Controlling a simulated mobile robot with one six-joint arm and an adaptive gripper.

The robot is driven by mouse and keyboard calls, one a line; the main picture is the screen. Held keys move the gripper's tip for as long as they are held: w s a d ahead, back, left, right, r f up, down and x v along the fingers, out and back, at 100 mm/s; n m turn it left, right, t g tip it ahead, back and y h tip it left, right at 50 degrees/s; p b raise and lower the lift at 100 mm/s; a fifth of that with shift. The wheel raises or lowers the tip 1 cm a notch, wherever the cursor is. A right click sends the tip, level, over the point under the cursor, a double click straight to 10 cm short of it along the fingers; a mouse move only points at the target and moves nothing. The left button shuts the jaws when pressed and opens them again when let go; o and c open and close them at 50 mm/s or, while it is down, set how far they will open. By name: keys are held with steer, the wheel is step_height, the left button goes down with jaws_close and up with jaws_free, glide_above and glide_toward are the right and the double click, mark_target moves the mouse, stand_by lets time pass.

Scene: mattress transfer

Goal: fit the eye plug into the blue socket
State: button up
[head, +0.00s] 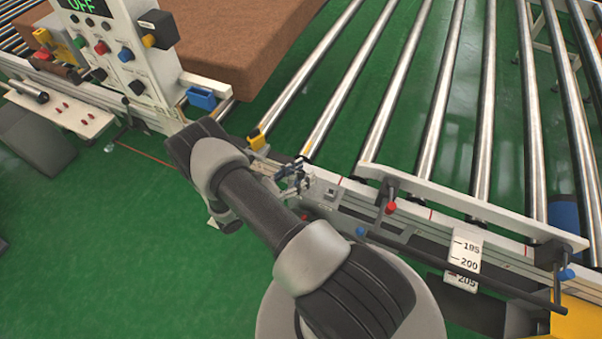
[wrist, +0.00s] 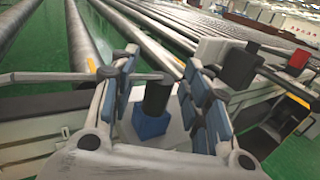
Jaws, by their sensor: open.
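A blue open-topped box (head: 201,98), which looks like the blue socket, sits on the frame below the control panel in the head view. My gripper (head: 291,177) is over the conveyor side rail, to the right of this box and nearer the camera. In the wrist view my gripper (wrist: 168,92) is open, with blue pads on both sides. A black cylinder on a blue block (wrist: 151,122) shows between the fingers with visible gaps. It may be the eye plug; I cannot tell for sure. My arm hides part of the rail.
A control panel (head: 112,52) with several knobs stands at the upper left. A brown mattress (head: 235,45) lies beside it on the rollers. A red knob (head: 391,207) and a blue knob (head: 360,232) stick out near the rail. Green floor (head: 110,240) is clear at lower left.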

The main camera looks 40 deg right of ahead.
steer(key=w+a, duration=0.1)
steer(key=a, duration=1)
steer(key=shift+w+a, duration=0.25)
steer(key=shift+a, duration=0.15)
step_height(320, 180, up, 21)
steer(key=s+a+m+g+y, duration=0.2)
steer(key=s+m+y, duration=0.1)
steer(key=m+y, duration=0.55)
steer(key=s+a+r+m+t+y, duration=0.8)
steer(key=s+a+r+t+y, duration=0.1)
steer(key=s+r, duration=0.4)
steer(key=shift+a+r, duration=0.3)
steer(key=shift+r, duration=0.45)
steer(key=shift+s, duration=0.1)
steer(key=shift+c, duration=0.5)
